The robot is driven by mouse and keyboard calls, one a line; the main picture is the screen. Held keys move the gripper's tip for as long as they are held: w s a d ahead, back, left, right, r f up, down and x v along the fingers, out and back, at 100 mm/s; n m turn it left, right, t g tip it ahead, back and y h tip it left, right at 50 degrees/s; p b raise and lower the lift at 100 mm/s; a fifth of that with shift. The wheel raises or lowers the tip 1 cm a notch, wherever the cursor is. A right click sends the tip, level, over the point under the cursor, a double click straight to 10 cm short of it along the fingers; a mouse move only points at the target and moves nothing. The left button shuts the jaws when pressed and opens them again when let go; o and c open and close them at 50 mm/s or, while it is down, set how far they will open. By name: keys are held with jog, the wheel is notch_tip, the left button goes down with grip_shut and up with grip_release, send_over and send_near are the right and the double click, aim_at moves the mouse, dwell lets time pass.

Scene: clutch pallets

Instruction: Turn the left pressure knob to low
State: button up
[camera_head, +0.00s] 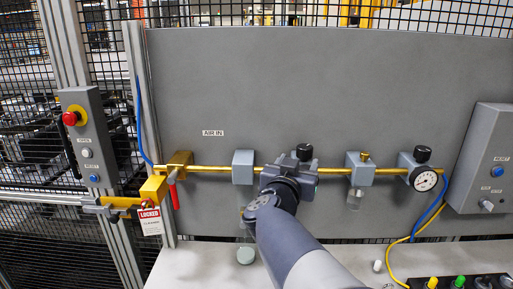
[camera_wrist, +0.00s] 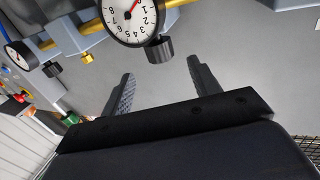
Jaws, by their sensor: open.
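The left pressure knob is black (camera_head: 304,151) and stands on top of the left regulator in the head view. In the wrist view the knob (camera_wrist: 160,49) hangs below the white left gauge (camera_wrist: 131,22), as that picture is turned over. The gauge's red needle points near the 1; its top edge is cut off. My gripper (camera_wrist: 161,66) is open and empty, with the knob just beyond and between its two fingertips, seemingly not touching. In the head view my gripper (camera_head: 291,170) covers most of the left regulator and its gauge.
The right regulator has a black knob (camera_head: 422,154) and a gauge (camera_head: 423,180). A brass pipe (camera_head: 221,168) runs along the grey panel (camera_head: 300,80). A locked yellow valve (camera_head: 153,188) and an emergency-stop box (camera_head: 84,140) stand left. A grey control box (camera_head: 485,155) stands right.

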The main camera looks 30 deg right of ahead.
aim_at(303, 153)
jog(key=x, duration=0.8)
jog(key=shift+w+d, duration=0.1)
jog(key=shift+d, duration=0.05)
jog(key=c, duration=1)
